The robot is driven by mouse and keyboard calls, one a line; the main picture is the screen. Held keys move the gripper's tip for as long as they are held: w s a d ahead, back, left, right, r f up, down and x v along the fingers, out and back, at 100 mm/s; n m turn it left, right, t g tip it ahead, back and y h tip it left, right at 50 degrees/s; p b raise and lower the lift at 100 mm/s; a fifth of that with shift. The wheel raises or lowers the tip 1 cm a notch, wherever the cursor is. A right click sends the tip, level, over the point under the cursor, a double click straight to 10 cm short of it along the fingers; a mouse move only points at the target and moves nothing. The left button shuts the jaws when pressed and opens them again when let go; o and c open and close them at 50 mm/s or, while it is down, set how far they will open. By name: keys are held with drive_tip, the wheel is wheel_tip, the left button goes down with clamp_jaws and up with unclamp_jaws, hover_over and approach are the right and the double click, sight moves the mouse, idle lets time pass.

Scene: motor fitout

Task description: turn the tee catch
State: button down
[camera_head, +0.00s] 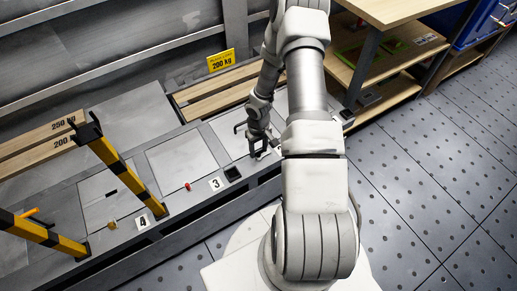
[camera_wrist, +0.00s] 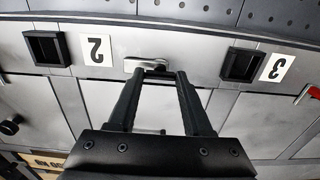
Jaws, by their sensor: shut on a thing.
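The tee catch (camera_wrist: 158,68) shows in the wrist view as a small dark piece on a light metal plate (camera_wrist: 133,63), beside the upside-down label 2 (camera_wrist: 97,50). My gripper (camera_wrist: 158,73) is shut on it, with one finger on each side. The fingertips hide most of the catch, so its turn angle cannot be told. In the head view my gripper (camera_head: 262,154) points down at the front edge of the bench; the catch itself is too small to make out there.
Square black recesses (camera_wrist: 47,47) (camera_wrist: 242,65) lie on either side of the catch. Yellow-black posts (camera_head: 125,172) stand at left. Shelving (camera_head: 385,55) stands at right.

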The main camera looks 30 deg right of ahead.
drive_tip(key=shift+n, duration=0.4)
drive_tip(key=n+p, duration=0.1)
drive_tip(key=n, duration=0.2)
drive_tip(key=shift+r+n+p, duration=0.1)
drive_tip(key=shift+n+p, duration=0.2)
drive_tip(key=n+p, duration=0.1)
drive_tip(key=n, duration=0.3)
drive_tip(key=shift+n, duration=0.3)
drive_tip(key=n+p, duration=0.1)
drive_tip(key=n, duration=0.3)
drive_tip(key=shift+n+p, duration=0.3)
drive_tip(key=n+p, duration=0.1)
drive_tip(key=n, duration=0.3)
drive_tip(key=shift+n, duration=0.3)
drive_tip(key=shift+c, duration=1.6)
unclamp_jaws()
